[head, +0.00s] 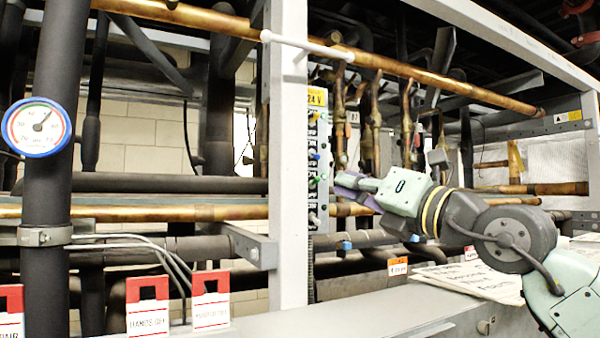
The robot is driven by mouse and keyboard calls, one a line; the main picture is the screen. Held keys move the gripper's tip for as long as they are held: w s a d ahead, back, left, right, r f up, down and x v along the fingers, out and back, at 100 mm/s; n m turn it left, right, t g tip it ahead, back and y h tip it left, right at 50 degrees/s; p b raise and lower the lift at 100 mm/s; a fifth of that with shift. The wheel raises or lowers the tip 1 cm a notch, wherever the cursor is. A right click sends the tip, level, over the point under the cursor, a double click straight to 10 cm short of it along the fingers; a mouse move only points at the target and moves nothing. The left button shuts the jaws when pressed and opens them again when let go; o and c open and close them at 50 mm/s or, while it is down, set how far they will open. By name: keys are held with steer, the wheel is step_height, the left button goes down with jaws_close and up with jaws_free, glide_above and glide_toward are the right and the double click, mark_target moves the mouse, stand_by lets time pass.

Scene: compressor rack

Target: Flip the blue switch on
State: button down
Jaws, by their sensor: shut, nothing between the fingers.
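A narrow grey switch panel (319,200) with a yellow "24 V" label at its top is fixed to the white upright post. Small coloured switches run down it. The blue switch (316,156) is near the middle of the panel, and its on or off position is too small to tell. My gripper (340,188) comes in from the right, lower than the blue switch and just to the right of the panel. Its fingers look shut with nothing in them. I cannot tell whether the fingertips touch the panel.
The white post (288,150) stands left of the panel. Copper pipes (376,115) run behind and above my arm. A blue-rimmed gauge (36,127) is on a dark pipe at left. Red-and-white tags (210,300) stand on the front ledge. Paper sheets (475,278) lie at lower right.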

mark_target(316, 155)
steer(key=shift+d, duration=0.15)
steer(key=shift+r, duration=0.1)
steer(key=p+x, duration=0.4)
steer(key=x, duration=0.5)
steer(key=shift+r, duration=0.1)
steer(key=shift+w+a, duration=0.35)
steer(key=shift+s+b, duration=0.3)
steer(key=shift+b, duration=0.1)
